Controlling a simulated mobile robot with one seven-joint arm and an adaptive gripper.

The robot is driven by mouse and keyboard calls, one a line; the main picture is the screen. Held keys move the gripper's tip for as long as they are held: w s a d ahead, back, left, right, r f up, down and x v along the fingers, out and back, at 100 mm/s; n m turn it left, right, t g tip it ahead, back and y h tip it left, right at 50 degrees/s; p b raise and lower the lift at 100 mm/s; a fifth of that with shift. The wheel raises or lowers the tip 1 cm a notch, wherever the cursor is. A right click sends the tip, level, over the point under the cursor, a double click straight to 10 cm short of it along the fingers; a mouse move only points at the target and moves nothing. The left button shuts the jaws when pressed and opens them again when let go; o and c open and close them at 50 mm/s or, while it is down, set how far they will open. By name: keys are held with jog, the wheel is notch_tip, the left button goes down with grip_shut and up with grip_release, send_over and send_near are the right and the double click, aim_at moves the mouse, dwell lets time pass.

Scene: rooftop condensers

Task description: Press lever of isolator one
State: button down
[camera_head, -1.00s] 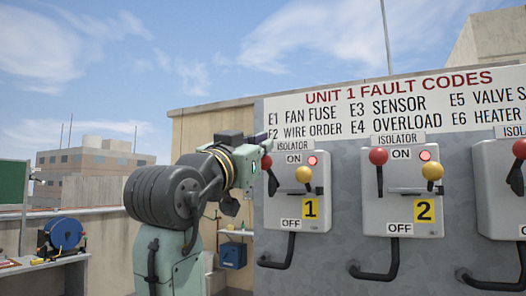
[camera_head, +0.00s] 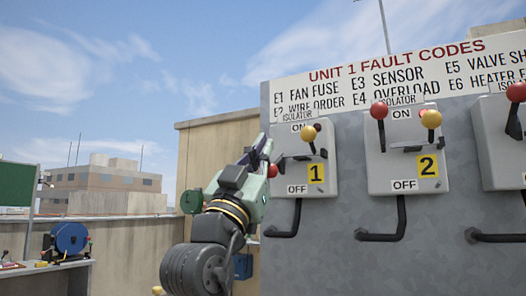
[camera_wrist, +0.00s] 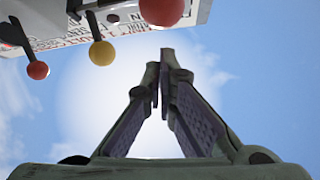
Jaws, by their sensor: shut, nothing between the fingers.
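Isolator one (camera_head: 319,150) is a grey box with a yellow "1" plate, on the grey panel. Its red lever knob (camera_head: 272,170) is low on the left side, near the OFF label, partly hidden by my gripper. Its yellow knob (camera_head: 308,133) is near the top, and the lamp (camera_head: 317,127) behind it looks dark. My gripper (camera_head: 264,142) is at the box's left edge, fingers pointing up, shut and empty. In the wrist view the fingertips (camera_wrist: 160,62) meet below a large red knob (camera_wrist: 161,9); the yellow knob (camera_wrist: 102,53) is to the left. I cannot tell whether the gripper touches the lever.
Isolator two (camera_head: 405,160) is to the right, with its red knob (camera_head: 379,110) up. A third isolator (camera_head: 503,150) is at the right edge. Black conduits (camera_head: 385,238) hang below the boxes. A workbench (camera_head: 45,268) with a blue reel (camera_head: 70,238) stands far left.

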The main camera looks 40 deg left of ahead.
jog(key=f+b, duration=0.1)
jog(key=f, duration=0.1)
jog(key=w+f+b, duration=0.1)
jog(key=f, duration=0.1)
jog(key=shift+a+f, duration=0.15)
